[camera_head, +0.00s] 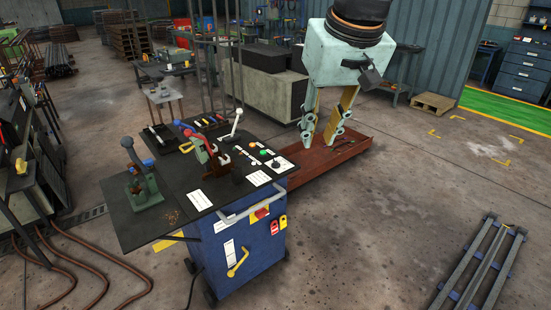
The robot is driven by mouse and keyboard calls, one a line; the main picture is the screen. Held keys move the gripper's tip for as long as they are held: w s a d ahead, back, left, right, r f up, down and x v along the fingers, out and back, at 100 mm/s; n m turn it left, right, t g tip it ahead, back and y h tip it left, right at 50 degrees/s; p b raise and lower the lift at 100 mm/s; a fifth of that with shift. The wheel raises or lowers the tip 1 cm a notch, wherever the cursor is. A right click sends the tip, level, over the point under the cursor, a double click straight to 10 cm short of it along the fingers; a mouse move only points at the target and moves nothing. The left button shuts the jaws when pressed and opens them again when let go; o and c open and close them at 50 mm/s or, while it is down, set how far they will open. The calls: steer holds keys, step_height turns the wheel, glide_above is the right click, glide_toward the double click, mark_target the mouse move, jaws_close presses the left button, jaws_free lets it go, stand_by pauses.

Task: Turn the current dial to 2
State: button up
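The dial (278,163), a small dark knob on a pale plate, sits at the right corner of the cart's black top. I take it to be the current dial. Its marks and setting are too small to read. My gripper (318,137) hangs at the upper right, pale teal with two yellow and grey fingers pointing down. The fingers are apart with nothing seen between them. It appears to the right of the dial and apart from it.
The blue cart (238,250) has a front handle and a yellow crank. Its top bears a white-knobbed lever (237,114), a red-handled lever (192,134), small coloured buttons (264,152) and a green hand press (143,180). A grey rail frame (482,270) lies at the lower right.

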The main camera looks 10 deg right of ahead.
steer(key=w+f+p, duration=0.2)
steer(key=w, duration=1.1)
steer(key=p, duration=0.6)
glide_above(276, 161)
steer(key=s, duration=0.6)
step_height(276, 161, down, 26)
steer(key=shift+w+d+f+n, duration=0.15)
steer(key=shift+d+n, duration=0.1)
steer(key=shift+n, duration=0.15)
steer(key=shift+f, duration=0.1)
steer(key=shift+x, duration=6.75)
steer(key=shift+w+a, duration=0.15)
